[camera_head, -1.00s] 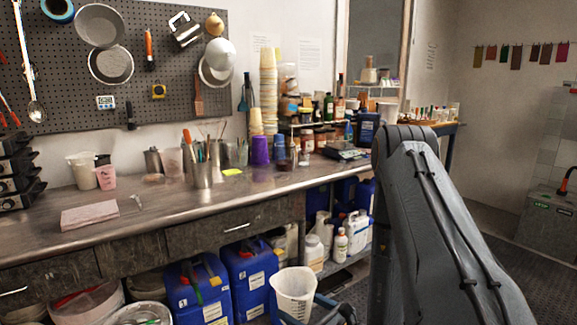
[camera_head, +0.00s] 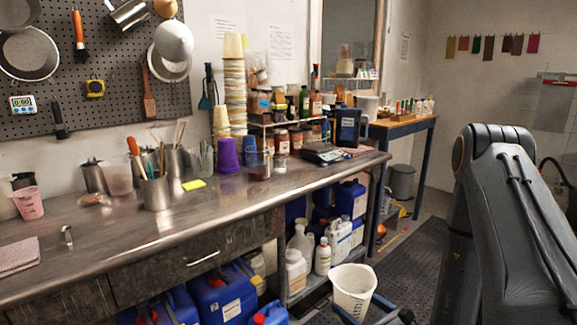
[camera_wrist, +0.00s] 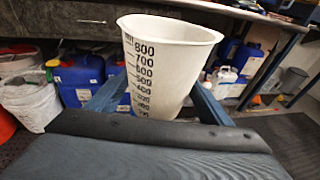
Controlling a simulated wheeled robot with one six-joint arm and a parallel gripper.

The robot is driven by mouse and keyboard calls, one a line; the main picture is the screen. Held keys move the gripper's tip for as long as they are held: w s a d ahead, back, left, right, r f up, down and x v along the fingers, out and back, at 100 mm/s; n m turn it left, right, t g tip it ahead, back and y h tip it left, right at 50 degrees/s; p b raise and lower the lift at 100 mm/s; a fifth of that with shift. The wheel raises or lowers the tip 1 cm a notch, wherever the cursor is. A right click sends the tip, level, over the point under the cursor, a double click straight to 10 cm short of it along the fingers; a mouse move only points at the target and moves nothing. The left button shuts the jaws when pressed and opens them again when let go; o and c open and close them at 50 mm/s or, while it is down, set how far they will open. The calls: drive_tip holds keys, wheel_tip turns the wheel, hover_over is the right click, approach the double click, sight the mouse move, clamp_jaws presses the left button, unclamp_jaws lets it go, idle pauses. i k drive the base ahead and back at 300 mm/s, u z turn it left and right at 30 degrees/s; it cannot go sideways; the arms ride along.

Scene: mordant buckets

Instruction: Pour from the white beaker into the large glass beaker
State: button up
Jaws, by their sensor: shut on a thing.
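The white beaker (camera_head: 353,290) is a tapered cup with a wide rim, low in front of the workbench in the head view. In the wrist view the white beaker (camera_wrist: 168,65) stands upright, with a black scale and numbers on its side. My gripper (camera_wrist: 158,100) is shut on it, with a blue finger on each side. In the head view my gripper (camera_head: 368,314) shows only partly at the bottom edge. The beaker's contents are hidden. A pale, see-through vessel (camera_head: 118,178) stands on the bench at left; I cannot tell whether it is the large glass beaker.
The steel workbench (camera_head: 110,250) carries a metal pot of tools (camera_head: 155,192), purple cups (camera_head: 228,155) and a scale (camera_head: 322,153). Blue canisters (camera_head: 222,292) and white bottles stand below. A wooden table (camera_head: 405,123) stands farther back. Floor (camera_head: 425,240) right of the bench is open.

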sight(258, 167)
drive_tip(key=u, duration=0.1)
drive_tip(key=i, duration=1)
drive_tip(key=u, duration=0.5)
